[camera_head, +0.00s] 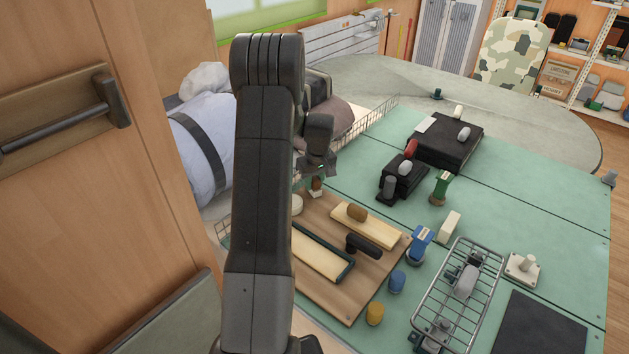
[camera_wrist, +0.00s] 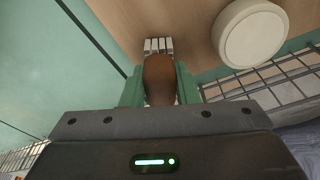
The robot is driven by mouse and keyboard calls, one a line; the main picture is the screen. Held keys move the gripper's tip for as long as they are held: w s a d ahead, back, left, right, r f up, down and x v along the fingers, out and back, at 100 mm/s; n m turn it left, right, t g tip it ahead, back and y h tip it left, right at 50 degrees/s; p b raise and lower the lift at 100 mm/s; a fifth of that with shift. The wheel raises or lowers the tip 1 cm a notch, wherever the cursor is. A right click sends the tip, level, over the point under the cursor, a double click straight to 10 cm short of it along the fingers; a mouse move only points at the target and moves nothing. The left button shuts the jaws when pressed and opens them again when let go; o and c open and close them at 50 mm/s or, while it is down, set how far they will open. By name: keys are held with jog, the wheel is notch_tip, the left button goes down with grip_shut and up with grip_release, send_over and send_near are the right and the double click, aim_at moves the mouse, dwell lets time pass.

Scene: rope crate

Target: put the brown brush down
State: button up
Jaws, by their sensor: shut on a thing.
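The brown brush (camera_wrist: 160,78) is between the green fingers of my gripper (camera_wrist: 159,88) in the wrist view, with its pale bristles pointing away from my wrist. My gripper is shut on its rounded brown handle. In the head view my gripper (camera_head: 317,176) is over the far left corner of the wooden board (camera_head: 345,300), and the brush (camera_head: 317,184) shows small and partly hidden below it. I cannot tell whether the bristles touch the board.
A round white disc (camera_head: 296,205) lies close by; it also shows in the wrist view (camera_wrist: 250,33). A pale block with a brown knob (camera_head: 357,213), a green-edged tray (camera_head: 345,268) and a black-handled tool (camera_head: 363,247) occupy the board. A wire rack (camera_head: 460,290) stands right.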

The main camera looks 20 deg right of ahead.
aim_at(317, 180)
jog(key=shift+f, duration=0.1)
jog(key=o, duration=0.9)
jog(key=r, duration=0.4)
jog(key=s+r, duration=0.1)
jog(key=r, duration=0.3)
jog(key=r+b, duration=0.1)
jog(key=r, duration=0.3)
jog(key=shift+s+d, duration=0.1)
jog(key=shift+s, duration=0.3)
